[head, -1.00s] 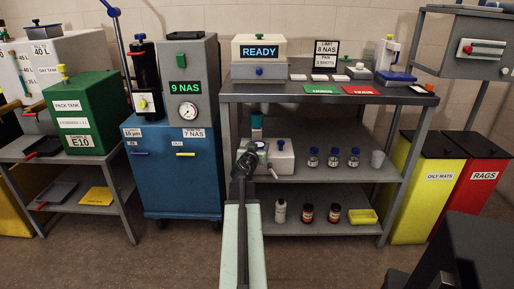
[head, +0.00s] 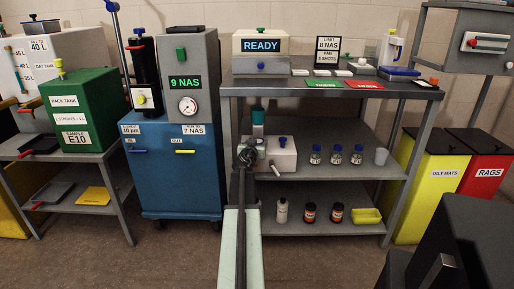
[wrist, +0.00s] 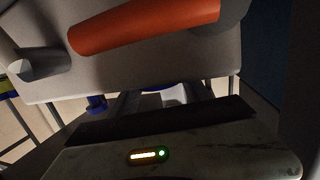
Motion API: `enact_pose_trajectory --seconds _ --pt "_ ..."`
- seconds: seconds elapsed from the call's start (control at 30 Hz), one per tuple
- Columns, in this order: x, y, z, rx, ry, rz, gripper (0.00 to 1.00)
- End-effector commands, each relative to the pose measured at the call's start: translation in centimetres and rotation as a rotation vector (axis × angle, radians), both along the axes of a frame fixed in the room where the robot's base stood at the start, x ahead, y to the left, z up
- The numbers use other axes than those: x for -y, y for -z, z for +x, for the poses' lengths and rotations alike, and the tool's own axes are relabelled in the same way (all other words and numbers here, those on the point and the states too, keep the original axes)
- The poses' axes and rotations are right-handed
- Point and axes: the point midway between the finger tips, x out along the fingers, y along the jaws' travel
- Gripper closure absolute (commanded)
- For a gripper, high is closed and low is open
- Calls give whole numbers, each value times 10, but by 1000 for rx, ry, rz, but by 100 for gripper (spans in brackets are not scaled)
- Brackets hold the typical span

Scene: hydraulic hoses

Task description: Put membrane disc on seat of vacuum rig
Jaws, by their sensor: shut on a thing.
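The vacuum rig (head: 284,156) is a pale box with a dark blue knob on top, on the middle shelf of the grey rack. A teal-topped cylinder (head: 258,118) stands at its left end. My gripper (head: 247,156) is in front of the rig's left end and hides part of it, including where the seat may be. In the wrist view my gripper's fingers (wrist: 165,97) are shut on a small pale thing (wrist: 174,95), which I take to be the membrane disc. It is mostly hidden, and I cannot tell whether it touches the rig.
Several small bottles stand right of the rig (head: 335,155) and on the shelf below (head: 309,213). The rack's upper shelf edge (head: 330,92) is above my gripper. A blue cabinet (head: 172,180) stands to the left. A pale body with an orange cylinder (wrist: 145,25) fills the wrist view's top.

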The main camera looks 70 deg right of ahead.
Motion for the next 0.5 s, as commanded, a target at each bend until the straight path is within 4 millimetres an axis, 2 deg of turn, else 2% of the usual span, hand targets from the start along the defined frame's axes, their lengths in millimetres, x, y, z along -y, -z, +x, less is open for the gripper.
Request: enact_pose_trajectory --seconds 0.17,0.2,0.27,0.5 --pt "1 4 -2 0 2 0 82" --pt "1 3 -2 0 3 0 38" --pt "1 2 -3 0 3 0 22" --pt "1 2 -3 0 4 0 22"
